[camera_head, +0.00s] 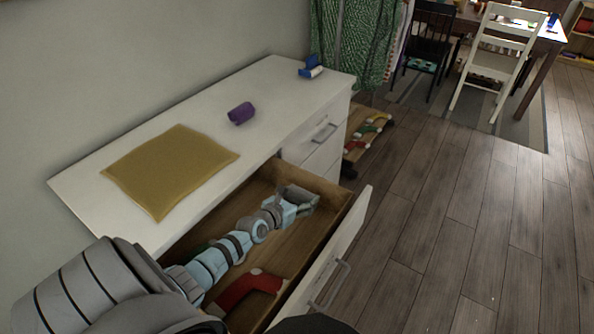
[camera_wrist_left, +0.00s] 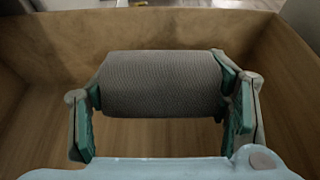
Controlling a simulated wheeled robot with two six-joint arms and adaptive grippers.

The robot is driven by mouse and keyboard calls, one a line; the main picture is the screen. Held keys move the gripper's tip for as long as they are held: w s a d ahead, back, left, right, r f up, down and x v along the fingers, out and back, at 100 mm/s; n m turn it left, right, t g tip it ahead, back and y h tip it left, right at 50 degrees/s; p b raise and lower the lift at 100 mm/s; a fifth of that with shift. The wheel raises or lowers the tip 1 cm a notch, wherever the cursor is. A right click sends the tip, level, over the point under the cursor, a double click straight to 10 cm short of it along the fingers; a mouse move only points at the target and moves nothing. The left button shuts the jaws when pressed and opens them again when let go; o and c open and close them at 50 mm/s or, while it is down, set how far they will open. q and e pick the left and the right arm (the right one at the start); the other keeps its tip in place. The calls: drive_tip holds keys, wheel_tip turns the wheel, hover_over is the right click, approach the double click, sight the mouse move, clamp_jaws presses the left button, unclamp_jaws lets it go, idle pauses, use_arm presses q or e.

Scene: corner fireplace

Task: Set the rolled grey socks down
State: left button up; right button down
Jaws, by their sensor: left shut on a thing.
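The rolled grey socks (camera_wrist_left: 160,83) lie crosswise between the green-padded fingers of my left gripper (camera_wrist_left: 165,105) in the left wrist view. The gripper is shut on them, one finger at each end of the roll. In the head view my left gripper (camera_head: 303,198) is inside the open wooden drawer (camera_head: 322,187), near its far end. The drawer's walls surround the socks in the wrist view, with its bare floor below. I cannot tell whether the socks touch the floor. My right gripper is not in view.
A red item (camera_head: 245,288) lies in the drawer's near part. On the white dresser top (camera_head: 285,85) are a mustard cloth (camera_head: 170,168), a purple roll (camera_head: 241,113) and a blue item (camera_head: 311,66). A table and chairs (camera_head: 496,60) stand at the back right.

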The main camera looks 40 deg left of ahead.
use_arm(q)
drive_tip(key=shift+f+b, duration=2.5)
drive_tip(key=shift+f, duration=0.45)
drive_tip(key=o, duration=1.1)
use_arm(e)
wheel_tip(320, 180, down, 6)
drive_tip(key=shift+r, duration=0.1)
use_arm(q)
drive_tip(key=shift+r, duration=0.1)
drive_tip(key=shift+r+p, duration=0.35)
drive_tip(key=shift+p, duration=0.05)
drive_tip(key=p+v, duration=0.2)
drive_tip(key=r+p+v, duration=0.1)
drive_tip(key=p+v, duration=0.1)
drive_tip(key=v, duration=0.1)
drive_tip(key=shift+w+p, duration=0.1)
drive_tip(key=shift+p, duration=0.3)
drive_tip(key=p+v, duration=0.1)
drive_tip(key=v, duration=0.1)
drive_tip(key=p+v, duration=0.1)
drive_tip(key=v, duration=0.4)
drive_tip(key=shift+f+p, duration=0.25)
drive_tip(key=shift+p, duration=0.15)
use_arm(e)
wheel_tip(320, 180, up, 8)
